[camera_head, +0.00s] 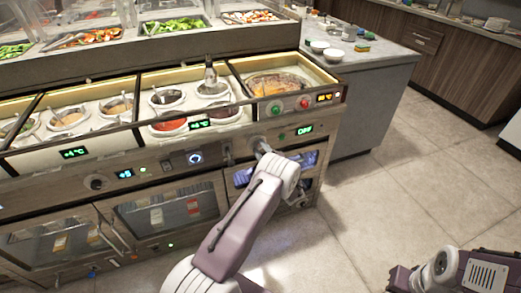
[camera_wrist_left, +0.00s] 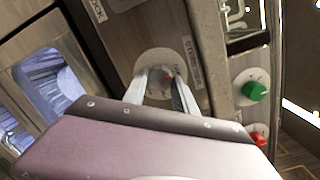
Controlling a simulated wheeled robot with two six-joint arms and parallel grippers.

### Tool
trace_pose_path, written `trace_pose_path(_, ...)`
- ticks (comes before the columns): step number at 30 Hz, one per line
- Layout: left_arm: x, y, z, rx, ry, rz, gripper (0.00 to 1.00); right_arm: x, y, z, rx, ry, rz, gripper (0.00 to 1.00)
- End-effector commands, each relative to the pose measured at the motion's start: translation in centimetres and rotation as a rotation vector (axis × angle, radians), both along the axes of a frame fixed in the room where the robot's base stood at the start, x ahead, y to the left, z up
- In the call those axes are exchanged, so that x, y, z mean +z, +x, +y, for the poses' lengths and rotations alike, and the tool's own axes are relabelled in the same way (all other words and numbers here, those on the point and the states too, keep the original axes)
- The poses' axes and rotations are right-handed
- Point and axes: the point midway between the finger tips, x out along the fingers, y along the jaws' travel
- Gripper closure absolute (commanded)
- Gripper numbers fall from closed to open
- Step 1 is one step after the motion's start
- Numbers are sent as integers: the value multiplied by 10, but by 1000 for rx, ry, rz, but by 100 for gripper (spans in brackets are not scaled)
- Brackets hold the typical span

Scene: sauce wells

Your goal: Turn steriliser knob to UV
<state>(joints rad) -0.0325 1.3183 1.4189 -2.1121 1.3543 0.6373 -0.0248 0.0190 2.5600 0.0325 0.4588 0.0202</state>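My left arm reaches to the counter's front panel in the head view, and my left gripper (camera_head: 262,148) is at the panel below the pan well. In the left wrist view the two pale fingers of the left gripper (camera_wrist_left: 163,82) stand on either side of a grey knob (camera_wrist_left: 167,73) with a small red mark, set on a round pale plate. Whether the fingers press on it cannot be told. The head view hides the knob behind the gripper. The steriliser display (camera_head: 304,130) reads OFF in green. A blue-lit cabinet window (camera_head: 241,178) lies below, also in the wrist view (camera_wrist_left: 50,85).
A green knob (camera_wrist_left: 256,91) and a red knob (camera_wrist_left: 259,136) sit to the right in the wrist view. Another knob (camera_head: 96,183) is further left on the panel. Sauce pots and a pan (camera_head: 275,85) stand above. Part of my right arm (camera_head: 445,268) shows over open floor.

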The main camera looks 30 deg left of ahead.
Motion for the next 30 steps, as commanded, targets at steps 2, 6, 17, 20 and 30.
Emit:
trace_pose_path(2,0,0,0,1,2,4,100,0,0,0,0,0,0,100)
trace_pose_path(6,-1,0,0,1,18,23,100,-2,0,0,0,0,0,100)
trace_pose_path(17,-3,-1,0,1,173,204,100,-10,0,0,0,0,0,100)
trace_pose_path(20,-3,-1,0,1,233,274,100,-13,0,0,0,0,0,100)
trace_pose_path(30,-3,-1,1,1,416,490,100,-16,0,0,0,0,0,100)
